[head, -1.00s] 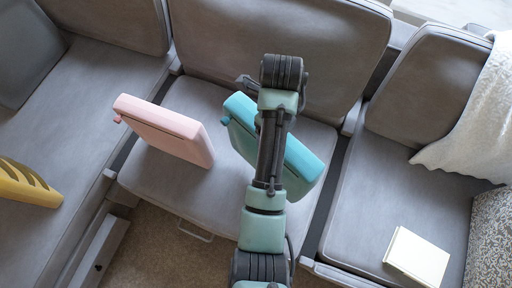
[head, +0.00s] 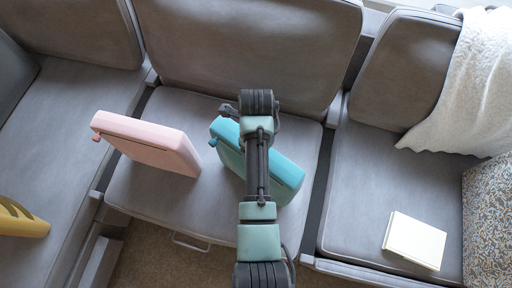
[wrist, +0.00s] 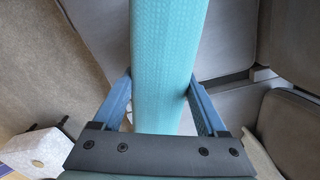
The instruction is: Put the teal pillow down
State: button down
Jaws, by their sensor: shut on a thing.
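The teal pillow (head: 285,176) is a flat, tilted block over the middle sofa seat (head: 187,218) in the head view, partly hidden behind my arm. In the wrist view the teal pillow (wrist: 166,60) runs up between the two blue fingers. My gripper (wrist: 160,100) is shut on it, a finger against each side. In the head view the fingers are hidden by my arm and wrist. I cannot tell whether the pillow's lower edge touches the seat.
A pink pillow (head: 150,146) stands tilted on the same seat, just left of the teal one. A yellow item (head: 20,220) lies on the left seat. A cream book (head: 414,241) and a white blanket (head: 470,90) are on the right section. The seat's front is bare.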

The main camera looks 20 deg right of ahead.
grip_release()
notch_tip(320, 180, up, 12)
jog(key=p, duration=0.1)
jog(key=shift+p, duration=0.35)
jog(key=shift+w+r, duration=0.1)
